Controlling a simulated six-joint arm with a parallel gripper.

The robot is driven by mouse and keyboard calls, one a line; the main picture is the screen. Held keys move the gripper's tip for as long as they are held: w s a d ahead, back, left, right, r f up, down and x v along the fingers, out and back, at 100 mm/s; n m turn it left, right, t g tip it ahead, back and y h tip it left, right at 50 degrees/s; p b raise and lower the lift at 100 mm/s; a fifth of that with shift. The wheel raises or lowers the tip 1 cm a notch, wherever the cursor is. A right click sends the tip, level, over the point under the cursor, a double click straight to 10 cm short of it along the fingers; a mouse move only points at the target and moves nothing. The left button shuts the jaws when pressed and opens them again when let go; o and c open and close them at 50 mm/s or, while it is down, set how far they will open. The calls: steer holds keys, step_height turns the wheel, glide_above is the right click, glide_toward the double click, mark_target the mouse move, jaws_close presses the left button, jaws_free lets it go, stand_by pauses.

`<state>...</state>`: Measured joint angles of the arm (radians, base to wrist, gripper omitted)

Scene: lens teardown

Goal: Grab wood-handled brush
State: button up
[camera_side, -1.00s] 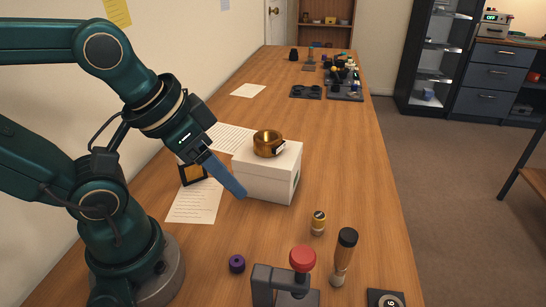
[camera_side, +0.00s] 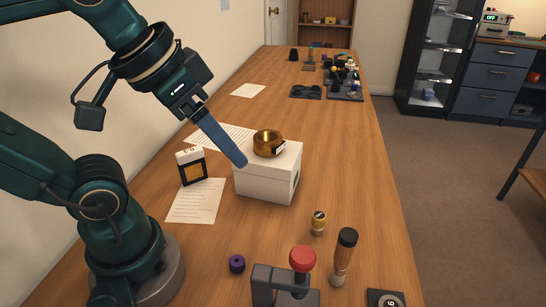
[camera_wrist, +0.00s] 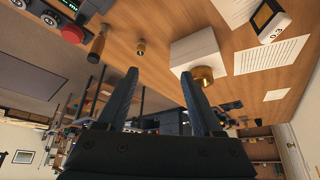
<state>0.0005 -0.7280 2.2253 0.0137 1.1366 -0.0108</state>
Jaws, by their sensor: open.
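The likely wood-handled brush (camera_side: 344,257) stands near the table's right edge in the side view. It has a dark top, a brown handle and a paler lower end. It also shows at upper left in the wrist view (camera_wrist: 98,44). My gripper (camera_side: 240,162) is left of and away from it, its blue finger by the upper left edge of a white box (camera_side: 265,184). Whether it touches the box I cannot tell. In the wrist view my two fingers (camera_wrist: 160,78) are spread with nothing between them.
A brass ring (camera_side: 268,146) sits on the white box. A black-and-white device (camera_side: 191,168) stands left of the box.

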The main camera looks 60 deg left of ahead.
steer(key=w+a+r+t+y, duration=0.1)
steer(key=w+a+r+t, duration=0.15)
steer(key=w, duration=0.35)
steer(key=w+a+r+t+y, duration=0.1)
steer(key=w+a+t+y, duration=0.15)
steer(key=w, duration=0.35)
steer(key=m+g+h, duration=0.3)
steer(key=m+h, duration=0.8)
steer(key=h, duration=0.4)
glide_above(342, 260)
steer(key=a, duration=0.3)
step_height(342, 260, down, 4)
steer(key=r, duration=0.1)
steer(key=shift+w+d+f, duration=0.45)
steer(key=shift+d+f, duration=0.35)
steer(key=shift+f, duration=1.7)
steer(key=shift+w+d+f, duration=0.45)
steer(key=shift+d+f, duration=0.3)
steer(key=shift+f, duration=1.7)
steer(key=shift+w+d+f, duration=0.45)
steer(key=shift+d+f, duration=0.35)
steer(key=shift+f, duration=1.7)
